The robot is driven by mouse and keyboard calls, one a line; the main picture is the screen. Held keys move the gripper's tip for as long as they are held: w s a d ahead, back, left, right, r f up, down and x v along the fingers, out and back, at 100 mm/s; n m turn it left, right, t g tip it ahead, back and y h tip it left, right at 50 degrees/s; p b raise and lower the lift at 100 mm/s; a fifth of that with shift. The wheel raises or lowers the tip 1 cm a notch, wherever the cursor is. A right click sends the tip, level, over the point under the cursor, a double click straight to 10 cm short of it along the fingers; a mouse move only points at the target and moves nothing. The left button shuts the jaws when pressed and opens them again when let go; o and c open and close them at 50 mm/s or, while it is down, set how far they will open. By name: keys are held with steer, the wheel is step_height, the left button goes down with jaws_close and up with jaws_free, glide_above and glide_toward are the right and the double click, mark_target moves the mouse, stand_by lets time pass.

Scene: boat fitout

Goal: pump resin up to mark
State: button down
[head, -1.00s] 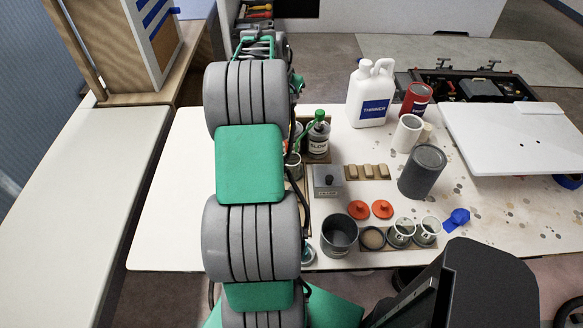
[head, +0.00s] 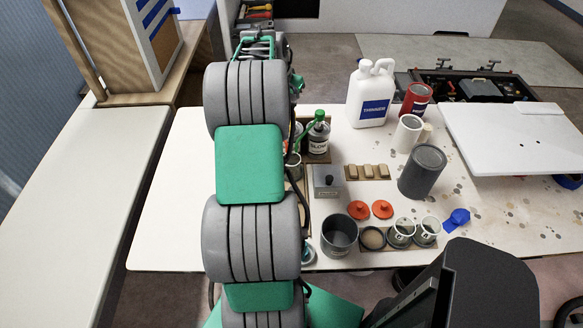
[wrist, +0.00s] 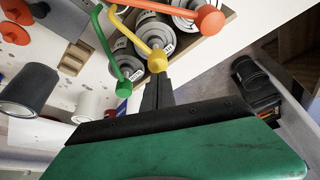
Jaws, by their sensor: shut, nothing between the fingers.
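Three pumps stand together in the wrist view: one with an orange head (wrist: 209,19), one with a yellow head (wrist: 157,61) and one with a green head (wrist: 124,88). Their containers (wrist: 158,32) carry white labels, too small to read here. My gripper (wrist: 156,82) is shut and empty, its fingertips right at the yellow head; I cannot tell if they touch. In the head view the green-headed bottle (head: 318,140), labelled SLOW, shows right of my arm, which hides my gripper and the other pumps. Two marked cups (head: 401,232) (head: 427,231) stand at the table's front. No resin level shows.
A wooden tray (wrist: 224,17) borders the pumps. A grey box with a black knob (head: 327,183), orange lids (head: 382,209), a dark grey can (head: 422,172), an open grey pot (head: 339,237) and a thinner jug (head: 371,95) stand on the table. The table's left part (head: 172,200) is clear.

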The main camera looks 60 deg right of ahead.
stand_by(0.4)
steer(key=shift+a+f+b, duration=0.1)
steer(key=shift+f+b, duration=1.3)
steer(key=shift+f, duration=0.65)
steer(key=shift+r+p, duration=1.1)
steer(key=shift+r, duration=0.9)
steer(key=shift+f, duration=0.15)
steer(key=shift+f+b, duration=1.4)
steer(key=shift+f, duration=0.4)
steer(key=shift+r+p, duration=1.1)
steer(key=shift+r, duration=0.85)
